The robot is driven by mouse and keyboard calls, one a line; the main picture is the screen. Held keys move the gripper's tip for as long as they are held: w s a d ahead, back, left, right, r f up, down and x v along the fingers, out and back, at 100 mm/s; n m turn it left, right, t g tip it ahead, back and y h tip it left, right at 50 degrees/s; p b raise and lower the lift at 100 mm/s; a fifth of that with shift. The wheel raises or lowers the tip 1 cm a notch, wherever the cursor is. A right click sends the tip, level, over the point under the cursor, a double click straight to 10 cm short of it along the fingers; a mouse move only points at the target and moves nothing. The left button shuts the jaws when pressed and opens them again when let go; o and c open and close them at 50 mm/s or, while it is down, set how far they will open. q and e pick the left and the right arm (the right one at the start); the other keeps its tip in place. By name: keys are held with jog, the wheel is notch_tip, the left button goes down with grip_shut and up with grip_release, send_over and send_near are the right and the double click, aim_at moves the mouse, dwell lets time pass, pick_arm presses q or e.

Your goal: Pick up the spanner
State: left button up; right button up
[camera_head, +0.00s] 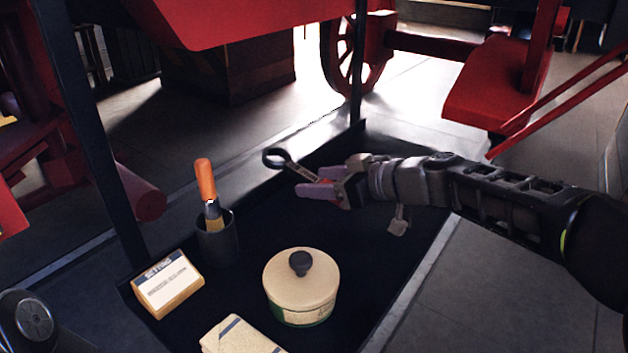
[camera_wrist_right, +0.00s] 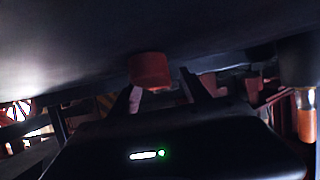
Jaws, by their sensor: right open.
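The spanner (camera_head: 276,158) shows in the head view at the far side of the dark tray. Its dark ring end points up and to the left, and its pale shaft runs down right to my right gripper (camera_head: 319,181). That gripper is open, with its fingers at the shaft's lower end. The fingers hide that end, and I cannot tell whether they touch it. In the dark right wrist view, a red piece (camera_wrist_right: 150,70) shows near the gripper's fingers; the spanner is not clear there. My left gripper is out of view.
On the tray (camera_head: 350,250) stand a dark cup (camera_head: 217,240) with an orange-handled tool (camera_head: 206,182), a small sign block (camera_head: 168,285), a cream lidded pot (camera_head: 300,280) and a pale flat block (camera_head: 240,338). A dark post (camera_head: 95,130) rises at the left. Red machinery stands behind.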

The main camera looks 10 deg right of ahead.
jog(key=shift+c, duration=0.5)
grip_shut()
jog(key=shift+r, duration=0.1)
dwell(0.9)
